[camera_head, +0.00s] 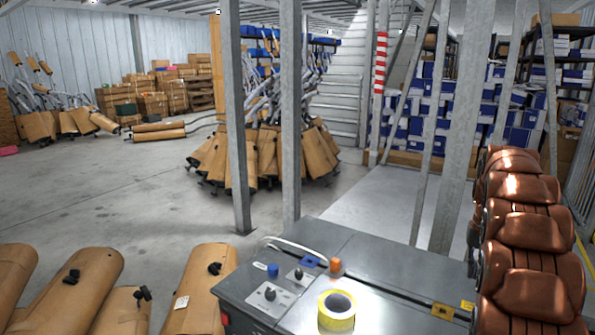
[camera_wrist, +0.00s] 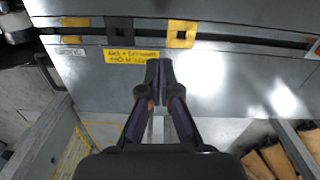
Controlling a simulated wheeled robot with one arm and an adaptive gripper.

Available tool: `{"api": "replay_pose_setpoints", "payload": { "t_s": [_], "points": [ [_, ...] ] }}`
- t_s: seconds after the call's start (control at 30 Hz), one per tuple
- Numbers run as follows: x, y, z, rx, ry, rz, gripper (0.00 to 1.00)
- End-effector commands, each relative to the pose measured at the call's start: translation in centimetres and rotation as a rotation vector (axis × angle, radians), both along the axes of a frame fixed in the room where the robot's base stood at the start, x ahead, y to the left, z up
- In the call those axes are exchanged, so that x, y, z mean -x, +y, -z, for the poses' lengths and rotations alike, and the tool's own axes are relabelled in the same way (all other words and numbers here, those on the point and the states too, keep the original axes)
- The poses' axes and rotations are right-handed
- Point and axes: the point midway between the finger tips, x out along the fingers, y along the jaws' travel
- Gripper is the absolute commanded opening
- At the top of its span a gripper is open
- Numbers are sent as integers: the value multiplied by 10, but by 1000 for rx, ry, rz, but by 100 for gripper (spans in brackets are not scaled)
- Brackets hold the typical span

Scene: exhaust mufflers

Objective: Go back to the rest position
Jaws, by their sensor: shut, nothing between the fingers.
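My gripper (camera_wrist: 159,70) shows in the wrist view, its two dark fingers close together and empty. It points over the grey metal top of a machine (camera_wrist: 225,85) that carries yellow labels and a dark slot. How far the fingertips are from that surface I cannot tell. In the head view, the same kind of grey machine top (camera_head: 385,265) stands in front, and my gripper is not visible there. Brown-wrapped mufflers (camera_head: 80,285) lie at the lower left of the head view.
A yellow tape roll (camera_head: 336,311) and small knobs sit on the machine. Brown padded seats (camera_head: 525,240) stack at the right. Metal posts (camera_head: 290,130) rise behind the machine. A muffler pile (camera_head: 262,155) stands beyond. The concrete floor (camera_head: 130,180) at left is mostly clear.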

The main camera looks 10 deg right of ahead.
Motion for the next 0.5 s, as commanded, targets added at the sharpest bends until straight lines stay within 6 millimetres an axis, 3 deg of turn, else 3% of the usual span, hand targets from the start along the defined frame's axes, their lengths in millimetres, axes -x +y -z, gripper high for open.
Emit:
{"api": "replay_pose_setpoints", "payload": {
  "t_s": [0.03, 0.27, 0.5],
  "points": [
    [1, 18, -5, -3, 7, -19, 0],
    [14, 94, -20, -14, 32, -101, 0],
    [44, 171, -28, -34, 63, -192, 0]
  ]
}}
